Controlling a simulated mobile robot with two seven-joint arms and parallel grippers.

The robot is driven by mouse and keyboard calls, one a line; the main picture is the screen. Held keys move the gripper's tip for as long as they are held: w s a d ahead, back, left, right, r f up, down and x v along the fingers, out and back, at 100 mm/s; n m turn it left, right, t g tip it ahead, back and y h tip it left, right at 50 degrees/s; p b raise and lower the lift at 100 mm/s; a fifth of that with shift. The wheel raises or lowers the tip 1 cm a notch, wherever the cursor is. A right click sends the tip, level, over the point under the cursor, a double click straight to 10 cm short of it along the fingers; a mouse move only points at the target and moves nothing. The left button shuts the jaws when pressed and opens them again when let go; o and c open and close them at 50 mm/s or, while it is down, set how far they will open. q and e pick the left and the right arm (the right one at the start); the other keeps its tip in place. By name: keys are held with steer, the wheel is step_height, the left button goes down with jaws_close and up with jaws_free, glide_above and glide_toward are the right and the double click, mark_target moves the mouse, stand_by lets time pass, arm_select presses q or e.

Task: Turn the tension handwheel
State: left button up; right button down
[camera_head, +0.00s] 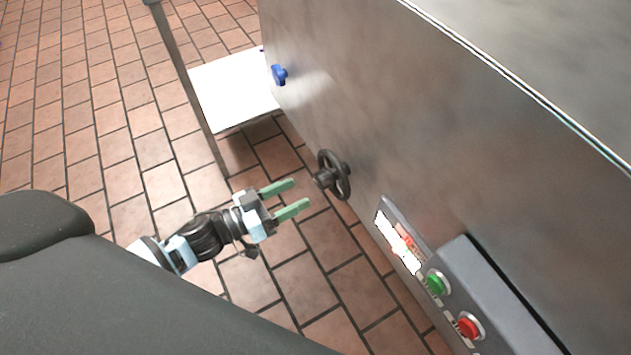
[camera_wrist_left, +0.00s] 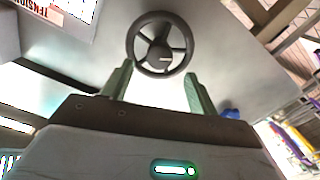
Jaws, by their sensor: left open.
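The black tension handwheel (camera_head: 334,175) sticks out from the side of a large steel machine in the head view. In the left wrist view the spoked handwheel (camera_wrist_left: 160,44) faces the camera, ahead of and roughly between the fingertips. My left gripper (camera_head: 292,196) is open, its two green fingers pointing at the handwheel with a gap before it. The fingers also show in the left wrist view (camera_wrist_left: 158,88), empty. My right gripper is in neither view.
A control panel with a green button (camera_head: 437,283) and a red button (camera_head: 469,327) lies right of the handwheel. A blue knob (camera_head: 279,75) sits farther along the steel side (camera_head: 400,110). A white board (camera_head: 235,90) is at the back. The tiled floor is open on the left.

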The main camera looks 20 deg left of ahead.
mark_target(318, 183)
arm_select(q)
steer(key=x, duration=0.5)
steer(key=shift+b, duration=0.4)
steer(key=shift+w+d, duration=0.45)
steer(key=shift+w, duration=0.05)
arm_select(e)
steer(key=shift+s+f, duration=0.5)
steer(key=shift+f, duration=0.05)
arm_select(q)
steer(key=shift+c, duration=0.5)
steer(key=c, duration=0.7)
steer(key=shift+c, duration=0.9)
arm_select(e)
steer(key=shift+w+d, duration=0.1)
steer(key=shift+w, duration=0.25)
